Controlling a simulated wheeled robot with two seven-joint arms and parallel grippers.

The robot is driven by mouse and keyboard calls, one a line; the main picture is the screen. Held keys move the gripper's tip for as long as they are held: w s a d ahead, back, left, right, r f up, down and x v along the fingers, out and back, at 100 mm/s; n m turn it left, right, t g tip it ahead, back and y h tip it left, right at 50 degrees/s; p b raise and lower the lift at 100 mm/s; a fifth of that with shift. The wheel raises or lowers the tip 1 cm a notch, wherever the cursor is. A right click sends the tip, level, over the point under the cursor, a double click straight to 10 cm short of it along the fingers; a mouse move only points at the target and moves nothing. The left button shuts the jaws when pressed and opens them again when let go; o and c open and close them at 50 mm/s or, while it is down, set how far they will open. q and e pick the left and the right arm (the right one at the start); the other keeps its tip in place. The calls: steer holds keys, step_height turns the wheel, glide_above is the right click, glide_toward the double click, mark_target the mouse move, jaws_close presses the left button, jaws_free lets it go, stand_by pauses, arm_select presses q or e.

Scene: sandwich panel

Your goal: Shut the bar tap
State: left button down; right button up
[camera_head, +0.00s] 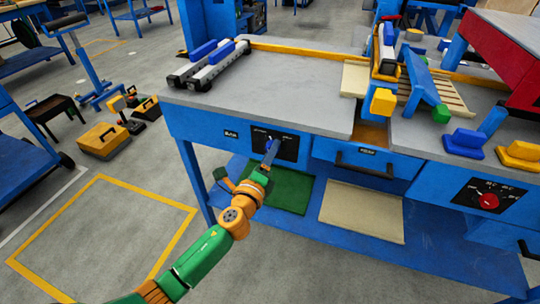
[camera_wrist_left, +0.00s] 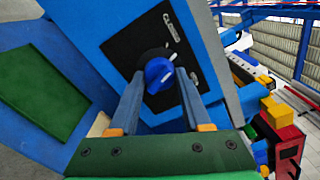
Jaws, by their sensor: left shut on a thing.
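The tap is a round blue knob (camera_wrist_left: 156,71) on a black panel with white lettering, which also shows on the bench front in the head view (camera_head: 289,146). The word CLOSED is at the panel's upper part in the wrist view; a second label right of the knob is too small to read. The knob has a pale mark on its face. My left gripper (camera_wrist_left: 159,78) has a blue finger on each side of the knob and is shut on it. In the head view the left gripper (camera_head: 271,151) hides most of the knob. My right gripper is out of view.
The grey bench top (camera_head: 290,85) lies above the panel. A drawer with a black handle (camera_head: 364,166) is to the right, and a panel with a red knob (camera_head: 489,201) farther right. A green mat (camera_head: 292,192) lies on the lower shelf. A yellow case (camera_head: 103,140) stands on the floor.

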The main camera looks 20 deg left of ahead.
arm_select(q)
steer(key=n, duration=0.4)
steer(key=shift+n, duration=0.4)
stand_by(0.4)
steer(key=shift+c, duration=1.8)
jaws_free()
steer(key=s, duration=0.7)
steer(key=shift+a, duration=0.1)
